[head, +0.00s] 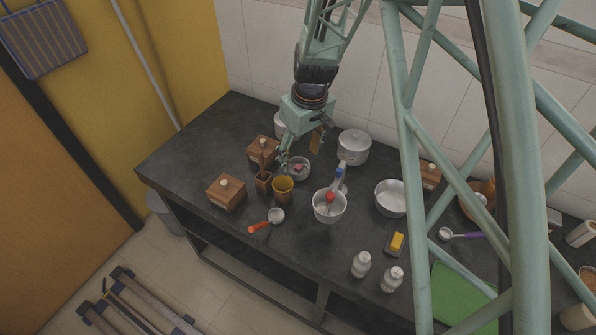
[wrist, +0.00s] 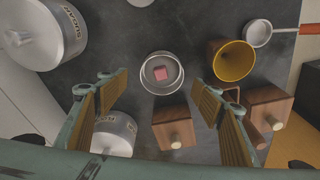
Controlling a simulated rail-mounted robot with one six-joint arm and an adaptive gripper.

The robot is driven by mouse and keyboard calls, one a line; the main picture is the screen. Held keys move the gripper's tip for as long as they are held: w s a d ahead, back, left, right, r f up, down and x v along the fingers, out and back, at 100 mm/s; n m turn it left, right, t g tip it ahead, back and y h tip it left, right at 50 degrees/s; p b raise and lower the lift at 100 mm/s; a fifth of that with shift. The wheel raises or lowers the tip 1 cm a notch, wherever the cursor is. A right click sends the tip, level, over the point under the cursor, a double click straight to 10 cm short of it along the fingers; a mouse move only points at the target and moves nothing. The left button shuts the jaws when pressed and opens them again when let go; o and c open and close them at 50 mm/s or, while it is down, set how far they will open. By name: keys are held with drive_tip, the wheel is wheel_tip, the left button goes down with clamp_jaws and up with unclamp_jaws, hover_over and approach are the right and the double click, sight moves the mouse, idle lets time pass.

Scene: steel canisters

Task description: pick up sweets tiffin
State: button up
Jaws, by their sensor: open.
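The likely sweets tiffin, a small round steel tin (wrist: 175,80), stands open on the dark counter with a pink block (wrist: 161,73) inside. In the head view the tin (head: 303,176) is behind the yellow-lined cup and in front of the steel canisters. My gripper (head: 300,150) is open and empty above it, pointing down. In the wrist view the tin lies between the two spread fingers (wrist: 160,78), a little below them and apart from them. No lid is seen on the tin.
A yellow cup (wrist: 235,60) and wooden boxes (wrist: 173,128) stand close to the tin. Lidded steel canisters (head: 354,147) are behind. A steel pot (head: 329,207) with red and blue items is at right. The front left counter (head: 185,160) is clear.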

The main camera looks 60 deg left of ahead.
sight(298, 166)
drive_tip(key=shift+f, duration=0.15)
drive_tip(key=shift+s+a+f+b, duration=0.1)
drive_tip(key=shift+f+b, duration=0.2)
drive_tip(key=shift+f, duration=0.95)
drive_tip(key=shift+s+a+f+b, duration=0.1)
drive_tip(key=shift+f+b, duration=0.2)
drive_tip(key=shift+f, duration=0.9)
drive_tip(key=c, duration=1)
